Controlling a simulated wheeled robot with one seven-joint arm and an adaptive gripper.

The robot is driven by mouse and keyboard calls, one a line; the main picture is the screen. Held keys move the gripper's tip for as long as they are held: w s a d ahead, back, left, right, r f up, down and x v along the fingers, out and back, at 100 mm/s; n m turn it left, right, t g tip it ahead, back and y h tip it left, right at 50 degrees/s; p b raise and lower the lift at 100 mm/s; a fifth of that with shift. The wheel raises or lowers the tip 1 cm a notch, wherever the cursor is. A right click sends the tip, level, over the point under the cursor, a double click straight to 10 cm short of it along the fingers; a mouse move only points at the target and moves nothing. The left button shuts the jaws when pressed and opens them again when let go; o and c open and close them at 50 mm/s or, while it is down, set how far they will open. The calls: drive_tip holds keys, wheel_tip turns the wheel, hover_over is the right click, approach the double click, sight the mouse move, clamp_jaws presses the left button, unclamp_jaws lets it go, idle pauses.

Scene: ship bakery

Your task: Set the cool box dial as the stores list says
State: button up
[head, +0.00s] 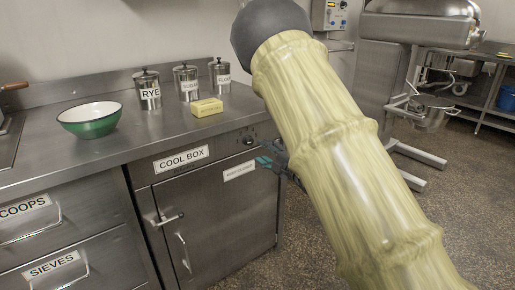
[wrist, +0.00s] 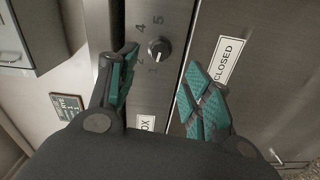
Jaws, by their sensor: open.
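The cool box (head: 205,215) is a steel unit under the counter, with a "COOL BOX" label (head: 181,158). Its dial is a small dark knob (head: 248,141) on the upper front panel. In the wrist view the dial (wrist: 160,48) has numbers around it, 4 and 5 the clearest. A pale mark on the knob points toward the lower-left of that picture; I cannot tell the exact number. My gripper (wrist: 157,90) is open and empty, its teal fingers apart, with the dial beyond and between them. In the head view my arm partly hides the gripper. No readable stores list shows.
The door label (wrist: 227,60) ends in "CLOSED". A small green card (wrist: 68,106) is too small to read. On the counter stand a green bowl (head: 90,122), labelled tins (head: 146,90) and a yellow block (head: 207,108). A door handle (head: 183,252) juts out below.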

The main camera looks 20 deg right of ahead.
drive_tip(key=v, duration=0.4)
drive_tip(key=shift+s, duration=0.15)
drive_tip(key=shift+f, duration=0.15)
drive_tip(key=s+f+m+g+h, duration=0.3)
drive_tip(key=s+f+m, duration=0.25)
drive_tip(key=f, duration=0.65)
drive_tip(key=s+f+m+g+h, duration=0.2)
drive_tip(key=s+f+m, duration=0.35)
drive_tip(key=f, duration=0.75)
drive_tip(key=s+a+f+m+g+h, duration=0.1)
drive_tip(key=s+a+f+m+g, duration=0.2)
drive_tip(key=s+f, duration=0.7)
drive_tip(key=s+a+f+m+g, duration=0.1)
drive_tip(key=s+f+m+g, duration=0.4)
drive_tip(key=s, duration=0.9)
drive_tip(key=s+a+f+m+g, duration=0.1)
drive_tip(key=s+a+f+g, duration=0.1)
drive_tip(key=s, duration=0.7)
drive_tip(key=s+a+f+m+g, duration=0.1)
drive_tip(key=s+a+f+g, duration=0.1)
drive_tip(key=s, duration=0.6)
wheel_tip(320, 180, up, 22)
drive_tip(key=p, duration=2.3)
